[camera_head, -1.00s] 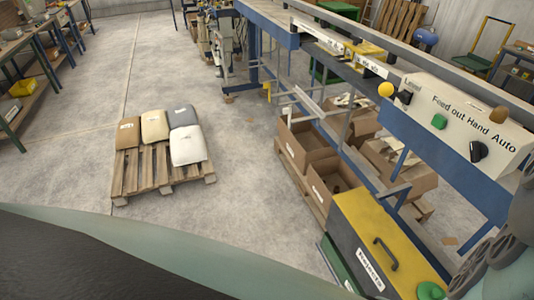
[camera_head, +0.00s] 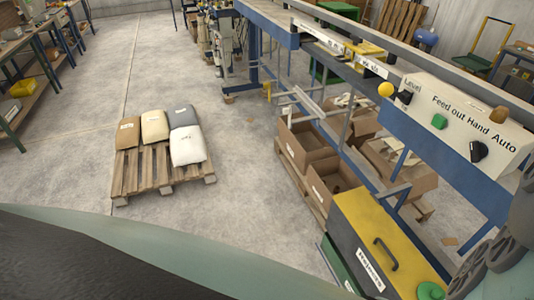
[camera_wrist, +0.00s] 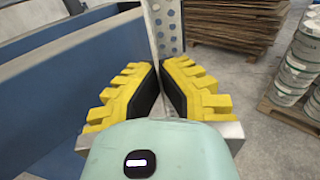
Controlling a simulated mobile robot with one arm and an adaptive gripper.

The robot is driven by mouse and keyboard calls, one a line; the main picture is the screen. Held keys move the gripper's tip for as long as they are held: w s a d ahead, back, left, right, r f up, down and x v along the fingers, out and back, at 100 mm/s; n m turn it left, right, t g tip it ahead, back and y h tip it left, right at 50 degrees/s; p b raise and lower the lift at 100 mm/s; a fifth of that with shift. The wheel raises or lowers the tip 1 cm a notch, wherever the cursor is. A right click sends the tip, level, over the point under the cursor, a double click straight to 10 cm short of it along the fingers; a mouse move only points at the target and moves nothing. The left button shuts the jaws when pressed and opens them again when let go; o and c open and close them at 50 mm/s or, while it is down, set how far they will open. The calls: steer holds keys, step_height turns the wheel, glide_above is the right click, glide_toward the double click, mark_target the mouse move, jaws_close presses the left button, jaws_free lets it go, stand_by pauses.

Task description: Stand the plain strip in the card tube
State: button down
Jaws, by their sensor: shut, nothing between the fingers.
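My gripper (camera_wrist: 159,72) shows in the wrist view with its two yellow, black-padded fingers brought together at the tips. It is shut and I see nothing held in it. It points past a pale upright post with a column of blue dots (camera_wrist: 170,22). I cannot make out the plain strip or the card tube in either view. The gripper does not show in the head view.
A blue panel (camera_wrist: 60,90) stands left of my gripper. Stacked brown boards (camera_wrist: 235,22) and a pallet of pails (camera_wrist: 298,65) are right.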

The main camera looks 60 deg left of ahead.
step_height(320, 180, down, 14)
steer(key=b, duration=1.3)
steer(key=shift+b, duration=0.3)
stand_by(1.5)
steer(key=shift+r, duration=0.1)
steer(key=c, duration=1.1)
jaws_free()
steer(key=shift+o, duration=0.2)
steer(key=shift+a, duration=0.1)
steer(key=v, duration=1.2)
